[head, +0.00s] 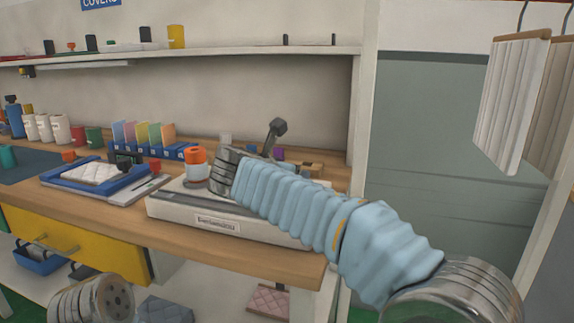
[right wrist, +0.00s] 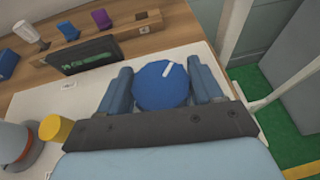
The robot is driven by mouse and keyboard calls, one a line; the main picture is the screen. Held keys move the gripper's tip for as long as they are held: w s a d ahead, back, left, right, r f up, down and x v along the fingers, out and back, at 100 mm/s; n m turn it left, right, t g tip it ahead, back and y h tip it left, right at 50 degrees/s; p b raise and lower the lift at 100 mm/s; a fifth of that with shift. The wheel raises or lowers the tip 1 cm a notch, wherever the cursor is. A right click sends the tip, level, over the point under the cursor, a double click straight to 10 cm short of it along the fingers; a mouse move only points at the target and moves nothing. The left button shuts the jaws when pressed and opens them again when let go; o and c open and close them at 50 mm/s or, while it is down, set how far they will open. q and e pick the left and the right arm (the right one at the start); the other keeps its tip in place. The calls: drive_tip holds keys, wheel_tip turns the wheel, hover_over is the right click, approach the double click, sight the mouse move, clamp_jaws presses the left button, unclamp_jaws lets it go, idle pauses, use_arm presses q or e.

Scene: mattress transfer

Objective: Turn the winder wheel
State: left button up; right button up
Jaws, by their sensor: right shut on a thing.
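The winder wheel (right wrist: 158,92) is a round blue disc with a white mark near its upper right edge. It is seen from above in the right wrist view. My right gripper (right wrist: 162,82) has one blue-grey finger on each side of the wheel and is shut on it. In the head view, the winder's pale base (head: 220,212), with a label on its front, sits on the wooden bench. My blue-sleeved right arm reaches over it and hides the wheel and the right gripper's fingers. My left gripper is not visible.
An orange-topped pot (head: 195,160) stands on the base, left of my right arm. A blue tray (head: 70,187) with a white quilted pad lies further left. A dark display (right wrist: 85,55) stands beyond the wheel. A shelf (head: 230,52) runs above the bench.

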drive_tip(key=shift+m+g+h, duration=1)
drive_tip(key=shift+m+h, duration=0.7)
drive_tip(key=shift+h, duration=0.1)
drive_tip(key=o, duration=1)
drive_tip(key=shift+c, duration=0.2)
drive_tip(key=v, duration=1.3)
drive_tip(key=shift+s+a+r, duration=0.15)
drive_tip(key=shift+s+a, duration=0.05)
drive_tip(key=shift+a, duration=0.1)
